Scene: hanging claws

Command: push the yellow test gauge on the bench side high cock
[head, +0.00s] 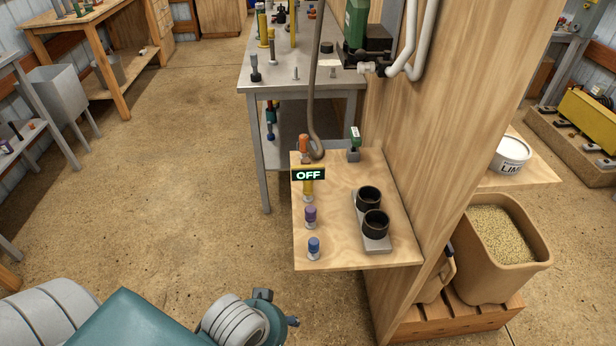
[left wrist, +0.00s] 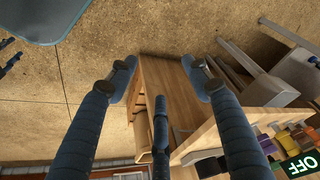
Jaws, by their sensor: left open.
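A yellow upright piece (head: 308,189), which looks like the yellow test gauge, stands on a small wooden shelf (head: 335,257). A black OFF sign (head: 308,175) hides its upper part. I cannot tell which fitting is the bench side high cock. A small fitting with a green top (head: 354,139) stands at the shelf's back.
Orange (head: 303,146), purple (head: 310,216) and blue (head: 313,247) pieces stand in line with the yellow one. Two black cups (head: 369,197) sit to their right. A brown hose hook (head: 316,148) hangs over the back.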

